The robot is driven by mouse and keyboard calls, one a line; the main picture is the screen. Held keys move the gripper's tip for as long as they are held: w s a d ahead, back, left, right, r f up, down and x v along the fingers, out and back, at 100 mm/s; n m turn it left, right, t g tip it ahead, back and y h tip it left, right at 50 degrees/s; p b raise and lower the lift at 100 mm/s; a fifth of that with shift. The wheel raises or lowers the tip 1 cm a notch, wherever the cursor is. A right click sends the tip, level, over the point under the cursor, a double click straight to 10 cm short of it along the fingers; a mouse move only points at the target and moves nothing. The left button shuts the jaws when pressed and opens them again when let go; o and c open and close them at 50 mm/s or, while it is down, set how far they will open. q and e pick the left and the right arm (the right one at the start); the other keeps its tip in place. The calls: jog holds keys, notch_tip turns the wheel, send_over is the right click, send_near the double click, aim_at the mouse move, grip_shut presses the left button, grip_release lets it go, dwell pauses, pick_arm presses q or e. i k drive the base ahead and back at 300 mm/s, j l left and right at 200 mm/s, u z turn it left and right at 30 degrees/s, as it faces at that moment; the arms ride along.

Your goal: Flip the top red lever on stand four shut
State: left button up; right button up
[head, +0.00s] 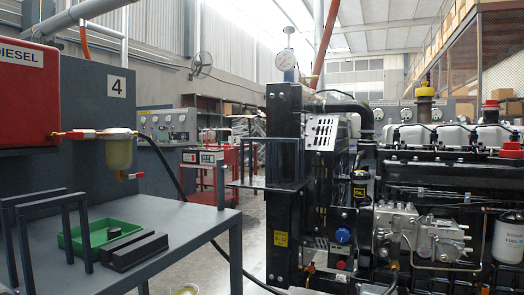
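The stand marked 4 (117,88) is a dark grey panel at the left of the head view. A red DIESEL tank (28,95) is in front of it. The top red lever (74,134) lies roughly level on a brass fitting, just right of the tank's lower part. The fitting leads right to a filter with an amber bowl (118,155). A second, lower red lever (136,176) is on a brass outlet beneath the bowl. I cannot tell the valve's state from the lever alone. Neither of my grippers shows in this view.
A grey bench (165,215) below the filter carries a green tray (95,235), a dark block (134,251) and dark upright frames (45,207). A black hose runs from the filter past the bench. A large engine (440,190) fills the right side.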

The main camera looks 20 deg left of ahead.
aim_at(69, 135)
jog(key=u, duration=1.8)
